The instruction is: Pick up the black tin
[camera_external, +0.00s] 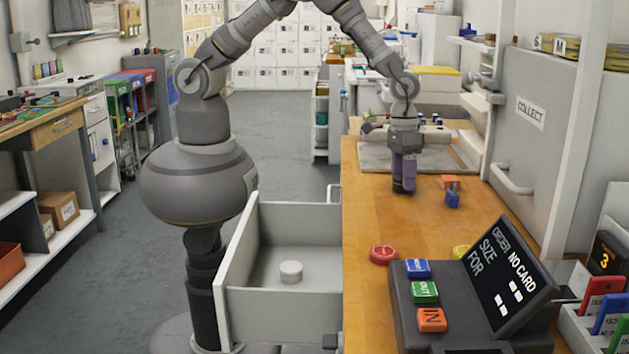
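My gripper (403,186) points straight down over the wooden counter (375,215), its tips at or just above the surface. A red round tin (383,255) stands on the counter nearer the camera, and a yellow one (461,252) is partly hidden behind the dark console. A white round tin (290,269) lies in the open grey drawer.
A small blue item (452,200) and an orange item (449,181) sit just right of my gripper. The dark console (405,310) with a tilted sign fills the counter's near end. The open drawer (285,303) juts out left of the counter.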

